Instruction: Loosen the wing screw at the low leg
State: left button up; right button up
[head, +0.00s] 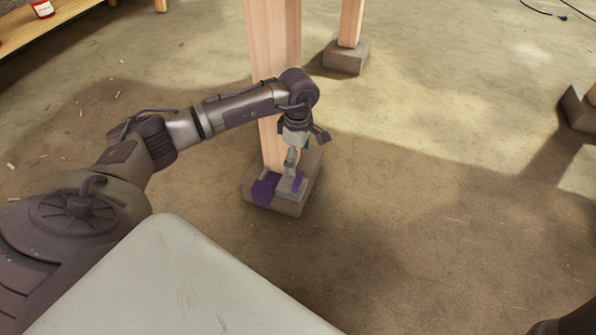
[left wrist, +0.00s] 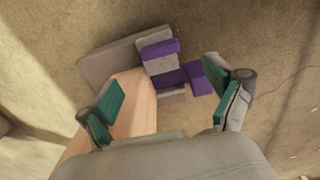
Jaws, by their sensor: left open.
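A wooden leg (head: 272,45) stands on a grey-brown foot block (head: 290,208). Low on the leg are purple and grey fittings; one purple piece (head: 264,189) is at the left and a smaller one at the right. In the left wrist view a grey-and-purple piece (left wrist: 158,48) and a purple block (left wrist: 195,78) sit beside the leg. I cannot tell for certain which of these is the wing screw. My left gripper (head: 300,150) is just above the fittings, pointing down. Its green-padded fingers are apart with nothing held between them.
Another wooden leg on a block (head: 346,57) stands behind, and a further block (head: 580,108) is at the right edge. The floor right of the leg is clear.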

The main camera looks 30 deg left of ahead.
aim_at(298, 178)
pick_arm(q)
notch_tip(298, 178, down, 9)
jog(key=b, duration=0.4)
jog(key=shift+b, duration=0.35)
